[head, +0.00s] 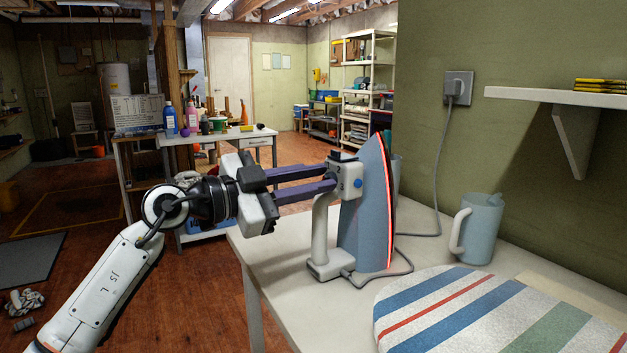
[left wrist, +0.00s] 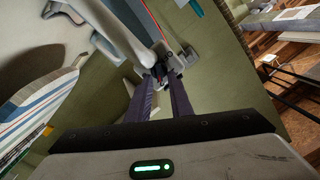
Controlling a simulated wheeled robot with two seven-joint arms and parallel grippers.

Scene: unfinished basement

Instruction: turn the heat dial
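A blue-grey iron (head: 366,215) with a white handle stands upright on its heel on the white table, soleplate edge facing right with a thin red line. My left gripper (head: 336,181) reaches in from the left, its two purple fingers at the grey upper part of the iron, beside a small blue round spot. In the left wrist view the iron (left wrist: 112,30) is at the upper left, and the fingertips (left wrist: 162,78) are apart with a small dark part at or between them. The heat dial is not clearly distinguishable, and contact is unclear. My right gripper is not in view.
A striped ironing board (head: 480,318) lies at the table's front right. A light blue jug (head: 481,230) stands behind it. The iron's cord runs to a wall socket (head: 457,88). A white shelf (head: 545,95) juts from the right wall. A cluttered workbench (head: 230,134) stands farther back.

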